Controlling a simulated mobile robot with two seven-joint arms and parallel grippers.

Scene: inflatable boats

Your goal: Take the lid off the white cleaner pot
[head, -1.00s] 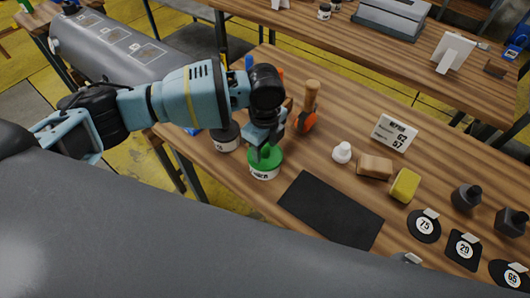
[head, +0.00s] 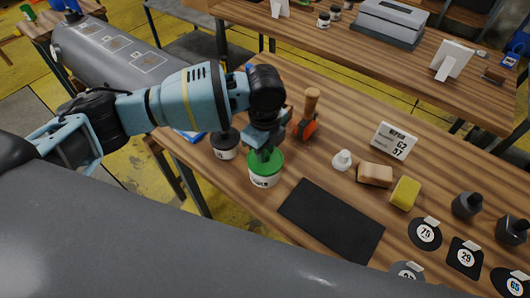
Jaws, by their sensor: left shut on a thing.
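The white cleaner pot (head: 263,181) stands on the near wooden table in the head view, left of a black mat. Its green lid (head: 270,165) is over its mouth; I cannot tell whether a small gap parts lid and pot. My left gripper (head: 265,153) comes down from above and is shut on the lid. Its fingers hide part of the lid's top. My right gripper is not in view.
A dark-lidded pot (head: 224,145) stands close to the left. An orange tool with a wooden handle (head: 307,113) is behind. The black mat (head: 330,220) lies clear to the right. A white bottle (head: 342,160), brown block (head: 375,174) and yellow sponge (head: 405,193) stand beyond it.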

